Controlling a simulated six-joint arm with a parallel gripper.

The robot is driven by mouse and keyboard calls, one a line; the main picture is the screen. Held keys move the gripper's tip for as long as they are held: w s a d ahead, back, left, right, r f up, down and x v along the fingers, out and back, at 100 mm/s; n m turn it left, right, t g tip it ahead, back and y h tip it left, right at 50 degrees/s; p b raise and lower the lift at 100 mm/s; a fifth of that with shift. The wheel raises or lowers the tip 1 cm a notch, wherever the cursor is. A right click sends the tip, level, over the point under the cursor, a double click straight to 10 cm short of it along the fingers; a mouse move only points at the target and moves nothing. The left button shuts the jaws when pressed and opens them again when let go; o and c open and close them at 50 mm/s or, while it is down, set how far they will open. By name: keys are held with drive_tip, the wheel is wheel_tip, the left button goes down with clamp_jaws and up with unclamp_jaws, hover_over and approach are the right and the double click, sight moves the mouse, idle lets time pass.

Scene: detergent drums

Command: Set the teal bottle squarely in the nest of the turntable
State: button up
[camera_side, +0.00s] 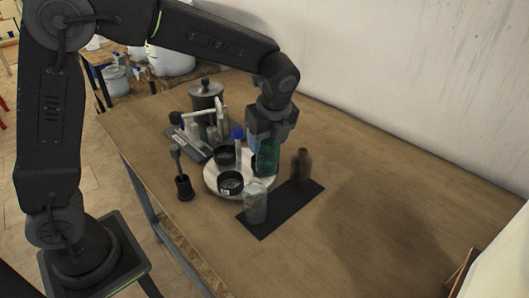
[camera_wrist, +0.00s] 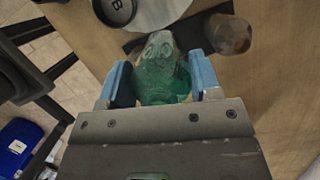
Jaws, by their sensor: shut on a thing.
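The teal bottle (camera_side: 267,158) is see-through green and hangs roughly upright below my gripper (camera_side: 262,134). In the wrist view the teal bottle (camera_wrist: 162,80) sits between the two blue fingers of my gripper (camera_wrist: 161,74), which is shut on it. The turntable (camera_side: 212,183) is a white disc with black round nests. One nest (camera_side: 224,155) is at the back and another nest (camera_side: 230,182) is at the front. A third nest, at the right, is partly hidden behind the teal bottle. The bottle overlaps the disc's right edge in the side view; its height above it cannot be told.
A blue-capped bottle (camera_side: 238,151) stands on the turntable. A clear bottle (camera_side: 255,204) and a brown bottle (camera_side: 301,166) stand on a dark mat (camera_side: 284,207). A brush in a black holder (camera_side: 184,187) stands left. The table's right side is clear.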

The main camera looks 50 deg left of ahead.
sight(239, 152)
drive_tip(key=s+a+f+n+g, duration=0.1)
drive_tip(key=s+a+f+n, duration=0.3)
drive_tip(key=s+a, duration=0.2)
drive_tip(key=shift+a, duration=1.05)
drive_tip(key=shift+w+f, duration=0.1)
drive_tip(key=shift+f, duration=0.75)
idle(1.2)
drive_tip(key=shift+f, duration=0.95)
drive_tip(key=o, duration=1)
drive_tip(key=shift+c, duration=0.6)
drive_tip(key=shift+o, duration=0.6)
drive_tip(key=shift+r, duration=0.1)
